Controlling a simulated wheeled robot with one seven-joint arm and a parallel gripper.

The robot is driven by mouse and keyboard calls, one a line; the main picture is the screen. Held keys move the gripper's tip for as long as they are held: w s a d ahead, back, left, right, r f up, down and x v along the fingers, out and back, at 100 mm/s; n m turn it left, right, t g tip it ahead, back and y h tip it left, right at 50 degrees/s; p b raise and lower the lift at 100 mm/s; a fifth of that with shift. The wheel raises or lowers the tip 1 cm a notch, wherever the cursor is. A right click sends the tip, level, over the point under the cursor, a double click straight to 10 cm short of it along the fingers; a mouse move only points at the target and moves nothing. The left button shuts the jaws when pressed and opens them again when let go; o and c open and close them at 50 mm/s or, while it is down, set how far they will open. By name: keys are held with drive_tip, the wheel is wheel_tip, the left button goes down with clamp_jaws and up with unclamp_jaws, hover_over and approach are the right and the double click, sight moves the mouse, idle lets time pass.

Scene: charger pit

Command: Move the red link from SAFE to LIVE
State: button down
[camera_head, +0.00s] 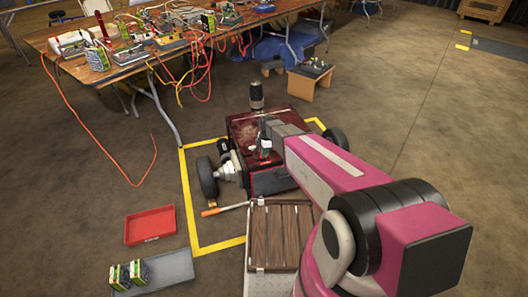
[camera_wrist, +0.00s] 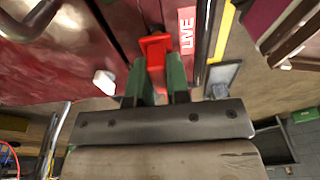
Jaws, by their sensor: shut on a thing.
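In the wrist view, my gripper (camera_wrist: 157,80) has its green-padded fingers shut on the red link (camera_wrist: 155,46). The link sits between the fingertips, close to the dark red surface of the wheeled machine (camera_wrist: 60,55). A red label reading LIVE (camera_wrist: 187,33) is just right of the link. I cannot tell whether the link touches a socket. No SAFE label is readable. In the head view, my gripper (camera_head: 265,143) is over the top of the dark red machine (camera_head: 243,128), and the link is too small to make out.
Yellow floor tape (camera_head: 188,200) surrounds the machine. A red tray (camera_head: 150,226) and a grey tray (camera_head: 178,268) holding two small green-and-black boxes (camera_head: 129,274) lie at the lower left. A wooden slatted panel (camera_head: 279,236) is in front. A cluttered table (camera_head: 140,65) stands behind.

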drive_tip(key=shift+f, duration=1.1)
drive_tip(key=c, duration=1)
unclamp_jaws()
drive_tip(key=shift+r, duration=0.1)
drive_tip(key=r, duration=0.7)
drive_tip(key=d+r, duration=0.1)
drive_tip(key=r, duration=0.2)
drive_tip(key=shift+w+d+r, duration=0.1)
drive_tip(key=shift+w+r, duration=0.15)
drive_tip(key=shift+w, duration=0.15)
drive_tip(key=s+d+r+m, duration=0.3)
drive_tip(key=s+d+m, duration=0.3)
drive_tip(key=m, duration=0.1)
drive_tip(key=s+d+r+m, duration=0.3)
drive_tip(key=s+d+m, duration=0.3)
drive_tip(key=s+m, duration=0.1)
drive_tip(key=s+d+r+m+h, duration=0.1)
drive_tip(key=s+d+r+m, duration=0.3)
drive_tip(key=s+d+m, duration=0.2)
drive_tip(key=shift+s+m+t, duration=0.2)
drive_tip(key=shift+m+t, duration=0.2)
drive_tip(key=shift+m, duration=0.4)
